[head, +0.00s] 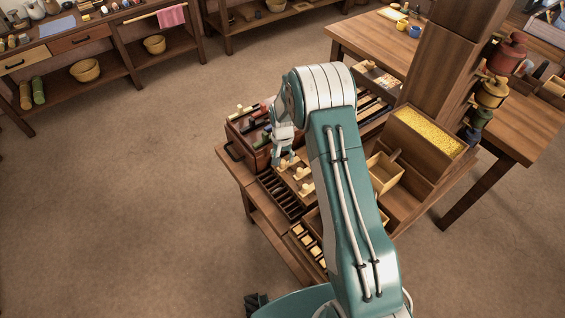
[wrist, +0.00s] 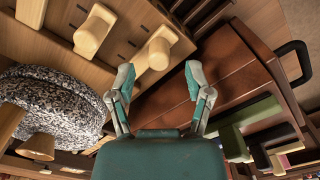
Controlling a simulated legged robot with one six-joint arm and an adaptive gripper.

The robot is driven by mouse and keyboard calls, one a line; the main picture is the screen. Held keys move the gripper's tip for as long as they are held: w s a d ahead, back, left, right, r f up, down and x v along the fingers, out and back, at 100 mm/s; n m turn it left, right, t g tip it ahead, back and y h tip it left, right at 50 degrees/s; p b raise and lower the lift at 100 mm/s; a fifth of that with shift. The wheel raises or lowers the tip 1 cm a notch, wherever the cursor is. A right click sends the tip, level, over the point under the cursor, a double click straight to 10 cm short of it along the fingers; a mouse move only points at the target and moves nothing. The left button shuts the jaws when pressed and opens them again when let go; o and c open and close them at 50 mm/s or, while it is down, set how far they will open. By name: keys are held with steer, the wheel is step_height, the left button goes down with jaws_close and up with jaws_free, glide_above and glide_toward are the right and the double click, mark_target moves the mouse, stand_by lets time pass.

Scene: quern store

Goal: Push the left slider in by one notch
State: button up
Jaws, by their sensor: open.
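Several pale wooden sliders stand in a slotted board (head: 295,178). In the head view the leftmost slider (head: 284,162) is right by my gripper (head: 284,152). In the wrist view it appears to be the slider (wrist: 157,50) nearest my fingers, just beyond the gap between the fingertips. A second slider (wrist: 95,30) stands beside it, and a third (wrist: 31,10) is cut off at the top left corner. My gripper (wrist: 160,74) is open, with nothing between its fingers. I cannot tell whether a finger touches the slider.
A red-brown chest (wrist: 215,62) with a black handle (wrist: 294,62) lies close beside my gripper. A speckled grey round thing (wrist: 50,95) is on the other side. A slotted rack (head: 277,193) lies nearer my base. A wooden box of yellow grain (head: 425,135) stands right of my arm.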

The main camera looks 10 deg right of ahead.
mark_target(283, 161)
steer(key=shift+f, duration=1.65)
jaws_close()
steer(key=shift+w+d, duration=0.25)
steer(key=shift+d, duration=0.35)
steer(key=shift+w+d, duration=0.2)
steer(key=shift+d, duration=0.4)
jaws_free()
steer(key=shift+a, duration=0.1)
step_height(283, 161, up, 12)
